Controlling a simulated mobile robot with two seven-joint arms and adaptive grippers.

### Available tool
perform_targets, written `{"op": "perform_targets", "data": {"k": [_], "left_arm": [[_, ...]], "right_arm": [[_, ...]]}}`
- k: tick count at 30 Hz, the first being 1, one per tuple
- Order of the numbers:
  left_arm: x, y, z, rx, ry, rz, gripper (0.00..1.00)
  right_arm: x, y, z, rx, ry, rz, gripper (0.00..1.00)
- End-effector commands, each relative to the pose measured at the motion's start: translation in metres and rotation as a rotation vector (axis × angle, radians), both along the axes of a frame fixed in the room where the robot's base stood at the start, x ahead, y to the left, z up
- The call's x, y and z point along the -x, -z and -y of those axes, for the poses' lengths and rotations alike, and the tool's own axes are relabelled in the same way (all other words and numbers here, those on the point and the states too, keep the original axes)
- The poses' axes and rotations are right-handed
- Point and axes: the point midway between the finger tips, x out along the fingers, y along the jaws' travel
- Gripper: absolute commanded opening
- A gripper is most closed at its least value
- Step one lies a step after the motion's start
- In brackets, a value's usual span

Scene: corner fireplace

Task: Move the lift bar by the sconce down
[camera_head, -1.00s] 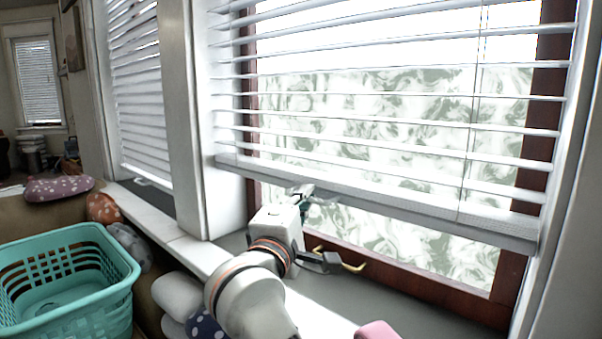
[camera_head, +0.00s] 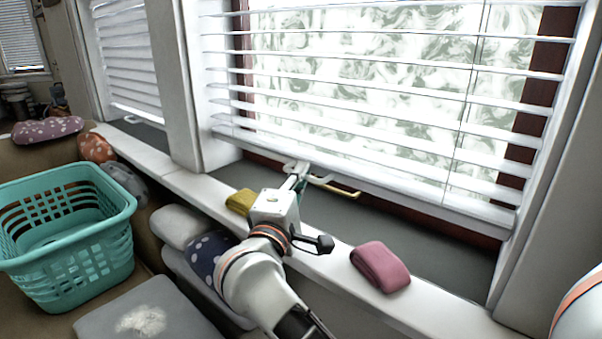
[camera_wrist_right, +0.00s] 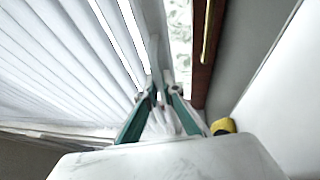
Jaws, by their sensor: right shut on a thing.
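The lift bar (camera_head: 430,204) is the white bottom rail of the near window blind (camera_head: 350,100). It hangs a little above the sill, close to the foot of the brown window frame. My right gripper (camera_head: 298,172) reaches up from the sill side and is shut on the bar left of its middle. In the right wrist view its green fingers (camera_wrist_right: 163,93) close together at the blind's edge, and the exact contact is small and partly hidden. No sconce is in view. My left gripper is not in view.
A brass handle (camera_head: 343,192) sits on the window frame beside my gripper. A yellow cloth (camera_head: 240,202) and a pink cloth (camera_head: 381,267) lie on the white ledge (camera_head: 325,262). A teal basket (camera_head: 80,255) and cushions (camera_head: 180,226) are at left. A second blind (camera_head: 125,65) hangs beyond.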

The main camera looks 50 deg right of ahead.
Motion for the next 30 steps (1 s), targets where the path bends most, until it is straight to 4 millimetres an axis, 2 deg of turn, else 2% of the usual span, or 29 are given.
{"op": "perform_targets", "data": {"k": [1, 2, 3, 16, 20, 30], "left_arm": [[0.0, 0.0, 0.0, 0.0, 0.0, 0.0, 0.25], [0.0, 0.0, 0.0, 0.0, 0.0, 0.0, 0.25], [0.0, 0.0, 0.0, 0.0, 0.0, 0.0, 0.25], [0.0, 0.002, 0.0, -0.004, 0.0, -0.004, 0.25], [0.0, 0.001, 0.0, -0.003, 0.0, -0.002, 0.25], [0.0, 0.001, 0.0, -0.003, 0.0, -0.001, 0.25]], "right_arm": [[0.0, 0.001, 0.001, -0.002, 0.001, -0.002, 0.0], [0.0, 0.001, 0.001, -0.002, 0.001, -0.002, 0.15], [0.0, 0.001, 0.001, -0.002, 0.001, -0.002, 0.25], [0.0, -0.006, 0.0, -0.001, 0.0, 0.002, 0.25], [0.0, -0.024, 0.0, -0.002, 0.0, 0.005, 0.25], [0.0, -0.085, 0.0, -0.001, 0.0, 0.005, 0.25]]}}
